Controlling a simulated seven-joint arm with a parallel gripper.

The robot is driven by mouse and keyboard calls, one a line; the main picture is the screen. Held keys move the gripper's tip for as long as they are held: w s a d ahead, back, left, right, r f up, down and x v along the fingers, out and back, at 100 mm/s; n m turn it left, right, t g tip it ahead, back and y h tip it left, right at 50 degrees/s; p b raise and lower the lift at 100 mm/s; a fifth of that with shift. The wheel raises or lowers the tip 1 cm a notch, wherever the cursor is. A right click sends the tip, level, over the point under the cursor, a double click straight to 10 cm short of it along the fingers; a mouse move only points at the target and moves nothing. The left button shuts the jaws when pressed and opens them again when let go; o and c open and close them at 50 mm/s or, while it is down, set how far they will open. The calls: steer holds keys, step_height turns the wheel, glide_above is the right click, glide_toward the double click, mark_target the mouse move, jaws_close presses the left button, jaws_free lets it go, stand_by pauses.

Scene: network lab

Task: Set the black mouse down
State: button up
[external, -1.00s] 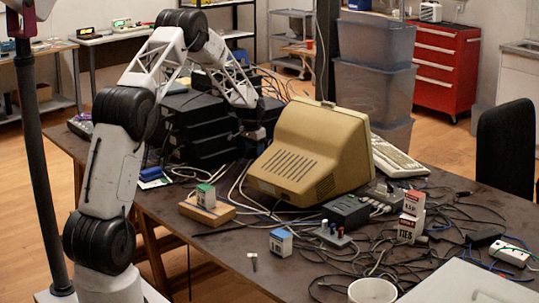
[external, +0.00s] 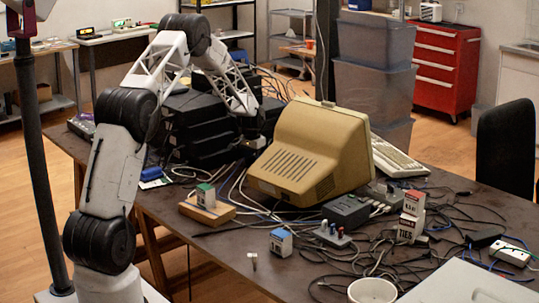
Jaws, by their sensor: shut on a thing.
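My gripper (external: 252,138) is small and dark at the end of my arm. It is low over the table, between the stack of black boxes (external: 195,125) and the beige monitor (external: 305,150). It is shut on a dark thing, taken to be the black mouse. The mouse's outline cannot be told from the dark gripper and the cables around it. Whether it touches the table is hidden.
Cables cover much of the dark table (external: 215,250). A wooden block with a green-and-white box (external: 205,196), a blue-and-white box (external: 281,242), a black device (external: 346,211) and a white bowl (external: 372,291) stand nearer. A keyboard (external: 398,157) lies behind the monitor.

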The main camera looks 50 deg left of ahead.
mark_target(252, 158)
steer(key=o, duration=1)
steer(key=shift+f, duration=0.1)
steer(key=shift+c, duration=0.2)
step_height(252, 158, up, 12)
steer(key=s, duration=0.1)
steer(key=shift+s+d, duration=0.2)
stand_by(0.5)
